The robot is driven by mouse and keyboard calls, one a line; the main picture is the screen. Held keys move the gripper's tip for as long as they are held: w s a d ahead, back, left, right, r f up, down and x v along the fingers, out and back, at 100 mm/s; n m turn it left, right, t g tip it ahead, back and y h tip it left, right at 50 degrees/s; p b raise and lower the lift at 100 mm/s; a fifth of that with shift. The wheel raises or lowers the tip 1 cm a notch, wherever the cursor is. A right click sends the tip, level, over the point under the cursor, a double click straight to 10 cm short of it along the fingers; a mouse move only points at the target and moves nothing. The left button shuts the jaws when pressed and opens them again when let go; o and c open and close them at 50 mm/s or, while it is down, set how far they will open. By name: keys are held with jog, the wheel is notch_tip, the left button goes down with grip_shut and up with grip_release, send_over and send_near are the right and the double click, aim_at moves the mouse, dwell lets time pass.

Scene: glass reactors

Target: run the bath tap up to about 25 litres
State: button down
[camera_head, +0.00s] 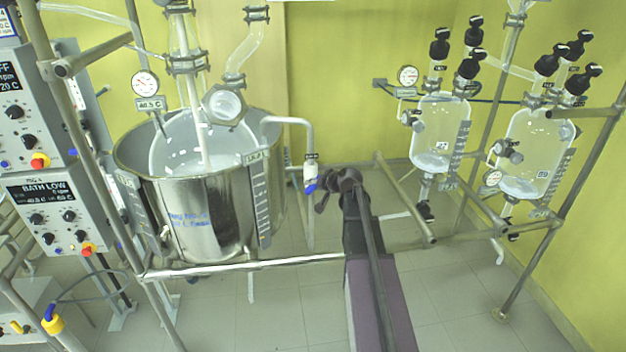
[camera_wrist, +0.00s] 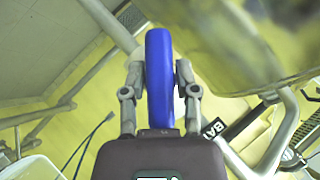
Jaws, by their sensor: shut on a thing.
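The bath tap is a white bent pipe (camera_head: 296,121) that arches over the right rim of the steel bath (camera_head: 203,222). Its blue handle (camera_head: 310,189) sits at the lower end of the pipe's right side. In the wrist view the blue handle (camera_wrist: 158,75) stands upright between the two fingers of my gripper (camera_wrist: 159,92), which are shut on it. In the head view my gripper (camera_head: 325,186) is at the handle, right of the bath. A glass vessel (camera_head: 180,148) sits inside the bath. Level scales (camera_head: 260,197) run down the bath's outside; their reading is too small to tell.
A control box (camera_head: 50,205) at the left reads BATH LOW. A dial gauge (camera_head: 145,83) hangs over the bath. A metal rail (camera_head: 245,266) crosses in front of it. Two glass vessels (camera_head: 440,135) (camera_head: 535,150) hang on a frame at the right.

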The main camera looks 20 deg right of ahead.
jog(key=n+g+h+p, duration=0.1)
jog(key=n+h+p, duration=0.1)
jog(key=h, duration=0.2)
jog(key=shift+g, duration=0.4)
jog(key=shift+n, duration=0.3)
jog(key=shift+c, duration=2.4)
grip_release()
jog(key=shift+f, duration=0.1)
